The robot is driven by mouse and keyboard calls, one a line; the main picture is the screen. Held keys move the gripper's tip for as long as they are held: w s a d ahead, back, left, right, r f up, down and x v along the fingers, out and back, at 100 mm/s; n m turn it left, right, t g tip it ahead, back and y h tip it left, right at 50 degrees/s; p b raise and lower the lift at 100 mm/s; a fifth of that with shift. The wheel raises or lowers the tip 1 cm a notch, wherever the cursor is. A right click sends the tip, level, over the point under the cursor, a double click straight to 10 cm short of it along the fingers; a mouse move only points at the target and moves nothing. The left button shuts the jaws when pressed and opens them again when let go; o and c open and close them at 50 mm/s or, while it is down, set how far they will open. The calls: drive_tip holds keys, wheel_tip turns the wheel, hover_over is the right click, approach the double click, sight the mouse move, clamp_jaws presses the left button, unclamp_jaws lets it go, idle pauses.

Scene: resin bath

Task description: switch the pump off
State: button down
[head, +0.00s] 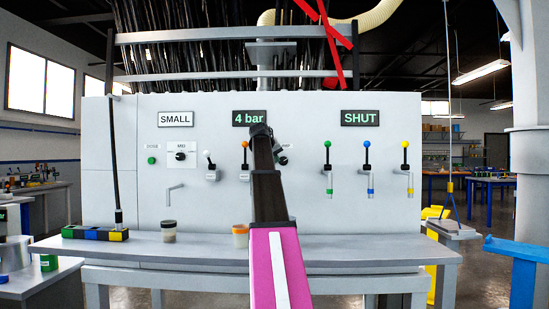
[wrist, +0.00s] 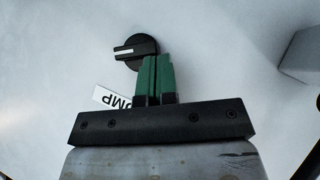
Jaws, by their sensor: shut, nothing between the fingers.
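The pump knob is a round black rotary switch (wrist: 132,44) with a white pointer line, which points left in the wrist view. Beside it is a white label (wrist: 108,97), upside down and partly hidden by my gripper; the letters "UMP" can be made out. My gripper (wrist: 157,60) has green fingers, closed together and empty. The fingertips overlap the lower right edge of the knob in the wrist view; I cannot tell whether they touch it. In the head view my arm hides most of this area, and a dark knob (head: 284,159) shows just right of it.
The grey panel carries signs "SMALL" (head: 175,119), "4 bar" (head: 252,118) and "SHUT" (head: 360,118). A MID selector (head: 181,155) and several coloured levers, including a green one (head: 328,158), line it. A jar (head: 169,232) and an orange-banded cup (head: 240,236) stand on the bench below.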

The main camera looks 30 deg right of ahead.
drive_tip(key=shift+a+f+n+g+h, duration=0.1)
drive_tip(key=shift+f+n+g+h, duration=0.2)
drive_tip(key=shift+n+h, duration=0.3)
idle(0.6)
drive_tip(key=h, duration=0.1)
drive_tip(key=f+n+h, duration=0.1)
drive_tip(key=h, duration=0.1)
drive_tip(key=shift+a+f+n+g, duration=0.1)
drive_tip(key=shift+f+n+g, duration=0.2)
drive_tip(key=shift+g, duration=0.1)
drive_tip(key=n+h, duration=0.1)
drive_tip(key=f+n+h, duration=0.1)
drive_tip(key=n+h, duration=0.1)
drive_tip(key=shift+d+f+h, duration=0.25)
drive_tip(key=shift+d+h, duration=0.05)
drive_tip(key=shift+h, duration=0.1)
drive_tip(key=v, duration=1)
drive_tip(key=shift+a, duration=0.4)
drive_tip(key=shift+s, duration=0.1)
